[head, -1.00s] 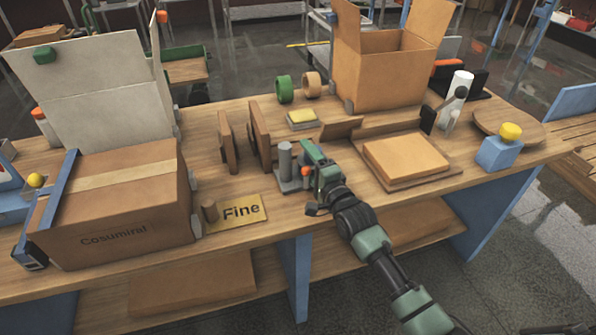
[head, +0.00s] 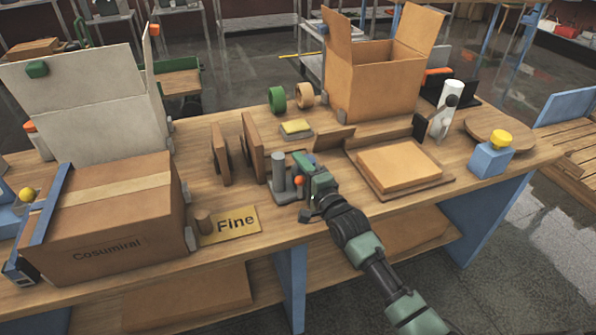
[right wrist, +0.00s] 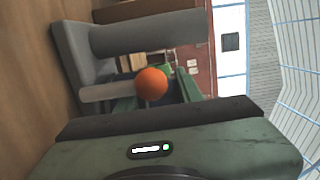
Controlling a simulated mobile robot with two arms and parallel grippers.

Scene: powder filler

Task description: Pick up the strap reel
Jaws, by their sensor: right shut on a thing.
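A grey fixture (head: 279,182) with an upright cylinder and a small orange ball stands on the wooden table near the front edge. My right gripper (head: 303,184) is at its right side, shut on its lever by the orange ball. In the right wrist view the orange ball (right wrist: 151,84) shows between the green fingers, with the grey plate and cylinder (right wrist: 150,36) beyond. Its base appears to rest on the table. No label marks a strap reel, so I cannot tell whether this fixture is it. A green roll (head: 269,99) and a tan roll (head: 305,86) stand farther back. My left gripper is out of view.
A closed cardboard box (head: 110,225) and a yellow "Fine" sign (head: 218,235) are at left. Two upright brown boards (head: 253,150) stand behind the fixture. An open box (head: 370,95) is at the back. A flat brown package (head: 400,165) lies on the right.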

